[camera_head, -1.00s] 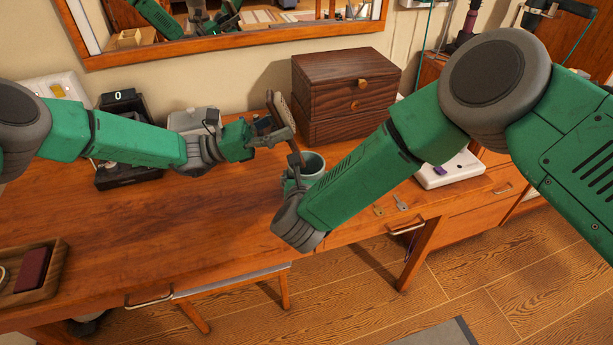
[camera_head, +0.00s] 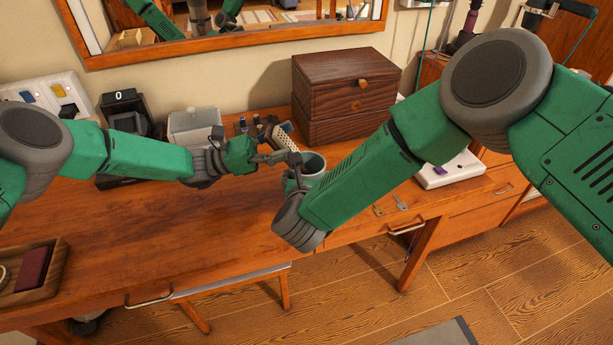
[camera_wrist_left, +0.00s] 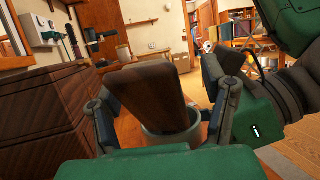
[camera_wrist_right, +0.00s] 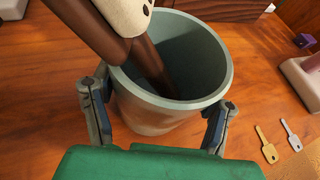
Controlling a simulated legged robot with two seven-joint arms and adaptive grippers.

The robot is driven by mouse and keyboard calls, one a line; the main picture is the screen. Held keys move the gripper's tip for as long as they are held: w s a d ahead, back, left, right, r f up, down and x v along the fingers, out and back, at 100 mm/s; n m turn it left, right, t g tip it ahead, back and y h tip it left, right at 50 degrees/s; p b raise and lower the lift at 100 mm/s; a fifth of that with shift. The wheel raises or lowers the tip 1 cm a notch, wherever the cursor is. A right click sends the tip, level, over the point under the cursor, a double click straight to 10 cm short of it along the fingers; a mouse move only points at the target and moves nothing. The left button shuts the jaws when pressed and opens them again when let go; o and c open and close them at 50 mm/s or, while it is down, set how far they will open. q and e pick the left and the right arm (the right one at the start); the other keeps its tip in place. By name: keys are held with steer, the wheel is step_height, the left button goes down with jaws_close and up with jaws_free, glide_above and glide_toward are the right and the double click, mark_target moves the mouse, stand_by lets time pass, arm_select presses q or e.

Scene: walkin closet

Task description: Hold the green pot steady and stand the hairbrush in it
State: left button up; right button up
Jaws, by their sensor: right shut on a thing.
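The green pot (camera_head: 313,164) stands on the wooden desk beside the drawer box. My right gripper (camera_wrist_right: 158,118) is shut on it, one finger on each side of the pot. The hairbrush (camera_head: 284,136) has a brown wooden body and a pale bristle pad. Its brown handle (camera_wrist_right: 152,68) reaches down inside the pot, and its head leans out over the rim. My left gripper (camera_head: 276,157) is open beside the brush. In the left wrist view the brush's brown back (camera_wrist_left: 150,88) shows between the spread fingers, with a gap on the right-hand side.
A dark wooden drawer box (camera_head: 345,90) stands close behind the pot. A grey box (camera_head: 195,125) and a black stand (camera_head: 125,115) are to the left. Two keys (camera_wrist_right: 267,145) lie near the pot. A wooden tray (camera_head: 40,275) is at front left; the desk middle is clear.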

arm_select(q)
steer(key=v, duration=0.8)
stand_by(0.4)
steer(key=shift+w, duration=0.1)
arm_select(e)
steer(key=o, duration=1.6)
steer(key=shift+c, duration=0.2)
steer(key=shift+s, duration=0.1)
steer(key=v, duration=1.1)
steer(key=shift+s, duration=0.35)
arm_select(q)
steer(key=shift+f, duration=0.1)
